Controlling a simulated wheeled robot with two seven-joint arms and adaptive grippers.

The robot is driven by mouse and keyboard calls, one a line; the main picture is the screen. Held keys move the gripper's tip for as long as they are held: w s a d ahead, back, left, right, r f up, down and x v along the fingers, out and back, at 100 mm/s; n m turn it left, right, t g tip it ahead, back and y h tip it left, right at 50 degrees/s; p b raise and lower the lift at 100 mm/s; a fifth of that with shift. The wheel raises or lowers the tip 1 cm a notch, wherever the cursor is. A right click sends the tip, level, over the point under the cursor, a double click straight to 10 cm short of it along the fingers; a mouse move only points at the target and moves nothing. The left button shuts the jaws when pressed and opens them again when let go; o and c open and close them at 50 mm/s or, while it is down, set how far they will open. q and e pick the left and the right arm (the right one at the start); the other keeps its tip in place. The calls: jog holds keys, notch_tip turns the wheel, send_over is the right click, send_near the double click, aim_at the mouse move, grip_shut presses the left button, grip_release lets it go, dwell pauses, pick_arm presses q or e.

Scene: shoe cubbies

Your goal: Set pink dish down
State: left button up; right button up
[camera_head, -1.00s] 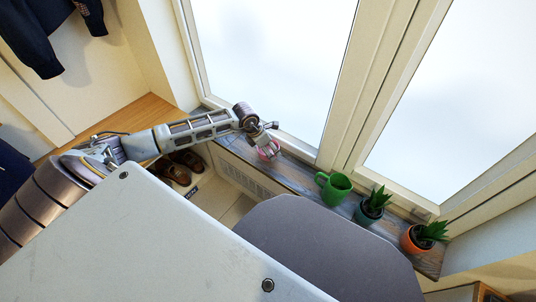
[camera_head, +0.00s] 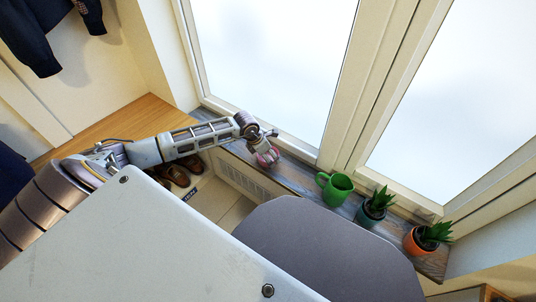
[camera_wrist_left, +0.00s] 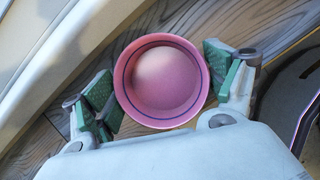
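The pink dish (camera_head: 267,157) is at the window sill in the head view. In the left wrist view the pink dish (camera_wrist_left: 162,82) shows from above, round, upright and empty, with a dark ring inside its rim. My left gripper (camera_head: 266,145) is over the sill. In the wrist view my left gripper (camera_wrist_left: 163,86) has one green-padded finger on each side of the dish, both against its rim. I cannot tell whether the dish's underside touches the sill. My right gripper is not in view.
The wooden sill (camera_head: 297,180) runs along the window. On it, to the right, stand a green mug (camera_head: 336,188), a plant in a teal pot (camera_head: 371,216) and a plant in an orange pot (camera_head: 417,243). Brown shoes (camera_head: 178,175) lie below. A dark rounded seat (camera_head: 330,250) is in front.

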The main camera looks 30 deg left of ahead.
pick_arm(q)
jog(key=shift+o, duration=0.7)
jog(key=shift+r, duration=0.15)
jog(key=p+v, duration=0.4)
jog(key=v, duration=0.8)
jog(key=shift+p, duration=0.35)
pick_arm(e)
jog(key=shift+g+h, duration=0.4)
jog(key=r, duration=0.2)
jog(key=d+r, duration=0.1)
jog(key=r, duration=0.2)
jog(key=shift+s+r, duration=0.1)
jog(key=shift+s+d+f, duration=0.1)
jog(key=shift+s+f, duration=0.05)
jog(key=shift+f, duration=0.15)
